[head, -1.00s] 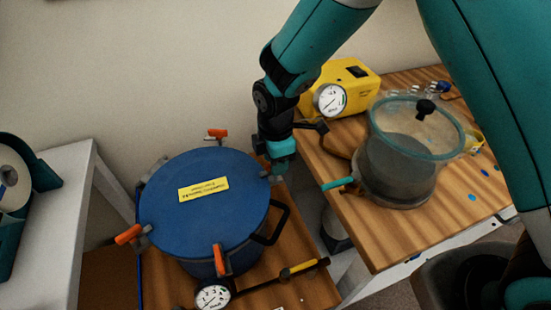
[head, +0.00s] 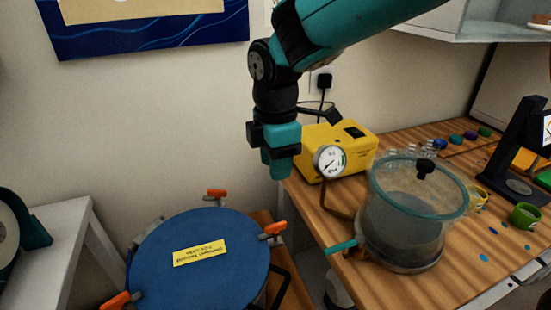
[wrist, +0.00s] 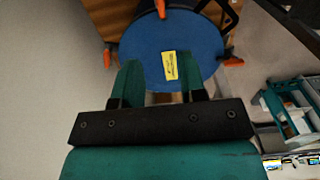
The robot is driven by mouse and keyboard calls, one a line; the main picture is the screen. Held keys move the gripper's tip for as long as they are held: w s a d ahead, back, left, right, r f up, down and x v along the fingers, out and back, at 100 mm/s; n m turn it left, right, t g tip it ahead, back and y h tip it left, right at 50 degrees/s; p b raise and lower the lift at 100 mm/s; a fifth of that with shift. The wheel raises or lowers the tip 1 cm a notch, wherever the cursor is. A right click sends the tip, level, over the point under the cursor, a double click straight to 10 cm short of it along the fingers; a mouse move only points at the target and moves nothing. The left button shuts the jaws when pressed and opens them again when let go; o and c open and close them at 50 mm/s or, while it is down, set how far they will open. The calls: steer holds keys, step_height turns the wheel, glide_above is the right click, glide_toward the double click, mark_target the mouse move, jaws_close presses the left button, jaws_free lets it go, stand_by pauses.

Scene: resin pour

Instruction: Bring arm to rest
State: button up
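My gripper (head: 279,172) hangs pointing down in the head view, in the air above and behind the right edge of the blue-lidded pot (head: 205,285). In the wrist view, my gripper (wrist: 162,72) shows two teal fingers spread apart with nothing between them. The blue lid (wrist: 200,38) with its yellow label lies beyond the fingertips. My arm reaches in from the upper right of the head view, bent down at the wrist.
Orange-handled clamps (head: 273,230) ring the pot. A yellow pump (head: 345,150) with a gauge and a clear-lidded chamber (head: 405,235) stand on the wooden bench (head: 325,205) at right. A white table (head: 60,225) is at left. The wall behind carries a blue poster (head: 150,40).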

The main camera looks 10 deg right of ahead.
steer(key=shift+r, duration=0.45)
steer(key=s+d+r+m+y, duration=0.2)
steer(key=s+d+m, duration=0.2)
steer(key=s, duration=0.6)
steer(key=s+d+r+m+y, duration=0.1)
steer(key=s+d+m+y, duration=0.1)
steer(key=s+m, duration=0.7)
steer(key=shift+s+d+r, duration=0.4)
steer(key=shift+s+d, duration=0.45)
steer(key=shift+s, duration=0.1)
steer(key=shift+o, duration=0.4)
